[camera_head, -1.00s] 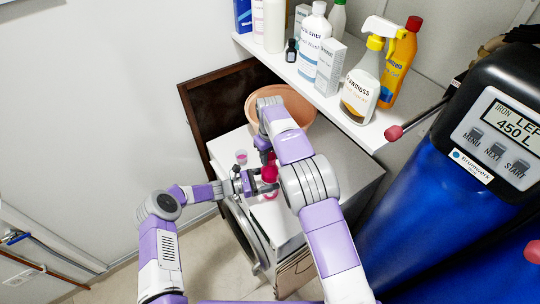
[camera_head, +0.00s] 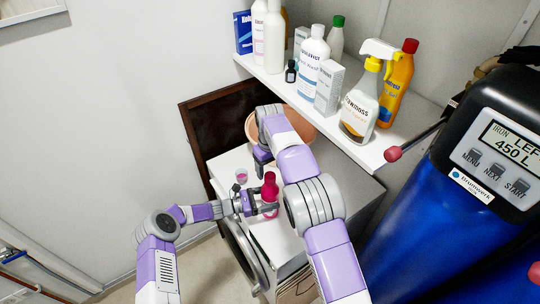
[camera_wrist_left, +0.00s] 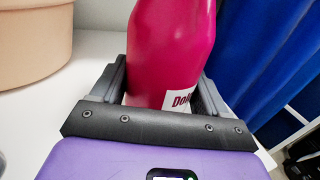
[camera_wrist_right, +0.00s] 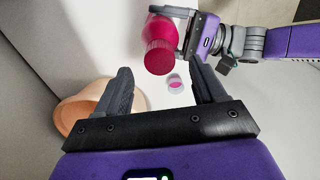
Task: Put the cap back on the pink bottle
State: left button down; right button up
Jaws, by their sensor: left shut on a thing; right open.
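The pink bottle (camera_head: 270,190) stands upright on the white top, held at its body between the fingers of my left gripper (camera_head: 266,208). In the left wrist view the bottle body (camera_wrist_left: 170,50) fills the space between the fingers, and its top is out of view. In the right wrist view a ridged dark pink cap (camera_wrist_right: 158,59) sits on the end of the bottle (camera_wrist_right: 159,28); whether it is fully tight I cannot tell. My right gripper (camera_head: 262,160) is open and empty, just behind and above the bottle, apart from the cap.
A small clear cup with pink contents (camera_head: 241,176) stands left of the bottle. A round terracotta basin (camera_head: 300,128) is behind my right arm. A shelf (camera_head: 290,74) with several bottles and boxes runs behind. A blue tank (camera_head: 430,225) stands at the right.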

notch_tip(320, 180, up, 8)
dwell(0.5)
pick_arm(q)
grip_release()
jog(key=b+v, duration=0.1)
jog(key=v, duration=0.6)
jog(key=shift+a, duration=0.3)
pick_arm(e)
jog(key=shift+f, duration=0.65)
pick_arm(q)
jog(key=shift+s, duration=0.1)
